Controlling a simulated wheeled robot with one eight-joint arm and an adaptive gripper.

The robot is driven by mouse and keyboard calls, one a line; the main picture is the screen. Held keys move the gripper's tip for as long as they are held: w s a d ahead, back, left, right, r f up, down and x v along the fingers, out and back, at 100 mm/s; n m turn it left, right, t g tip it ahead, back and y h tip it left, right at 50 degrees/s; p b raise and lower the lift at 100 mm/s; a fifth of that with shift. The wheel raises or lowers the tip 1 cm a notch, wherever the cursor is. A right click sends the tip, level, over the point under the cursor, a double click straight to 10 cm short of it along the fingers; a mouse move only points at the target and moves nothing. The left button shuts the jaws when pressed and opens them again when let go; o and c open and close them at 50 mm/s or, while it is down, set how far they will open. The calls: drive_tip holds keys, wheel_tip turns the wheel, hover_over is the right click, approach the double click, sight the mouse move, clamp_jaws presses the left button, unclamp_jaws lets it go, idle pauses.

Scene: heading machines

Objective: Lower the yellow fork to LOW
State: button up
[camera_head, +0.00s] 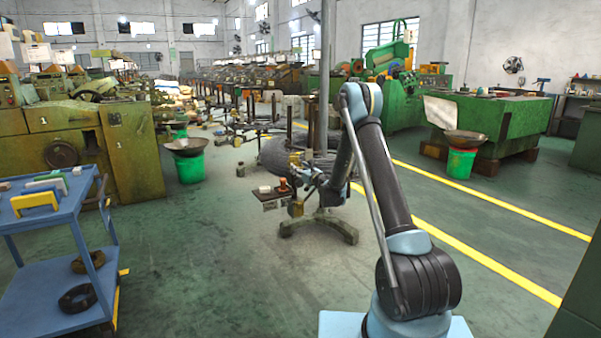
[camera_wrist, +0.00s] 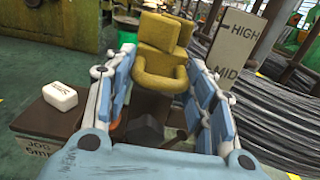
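The yellow fork (camera_wrist: 160,70) stands straight ahead in the wrist view, a worn yellow block with a rounded U-shaped loop at its front. My gripper (camera_wrist: 160,56) is open, with one blue-padded finger on each side of the fork. I cannot tell whether the pads touch it. A beige level plate (camera_wrist: 237,48) stands just right of the fork and reads HIGH at the top and MID below. The LOW mark does not show. The fork's exact level against the marks is unclear. In the head view the gripper is small and hard to make out by the stand.
A white block (camera_wrist: 60,96) sits on a brown box (camera_wrist: 40,130) marked JOG, left of my gripper. Wire coils (camera_wrist: 275,110) lie at right.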

drive_tip(key=shift+w+d+f, duration=0.1)
drive_tip(key=shift+d+f, duration=0.1)
drive_tip(key=shift+f, duration=0.95)
drive_tip(key=o, duration=1.2)
drive_tip(key=shift+d, duration=0.1)
drive_tip(key=shift+o, duration=0.2)
drive_tip(key=shift+s+d+f, duration=0.1)
drive_tip(key=shift+s, duration=0.15)
drive_tip(key=v, duration=1.1)
drive_tip(key=shift+s, duration=0.2)
drive_tip(key=shift+d+r, duration=0.15)
drive_tip(key=shift+r, duration=0.1)
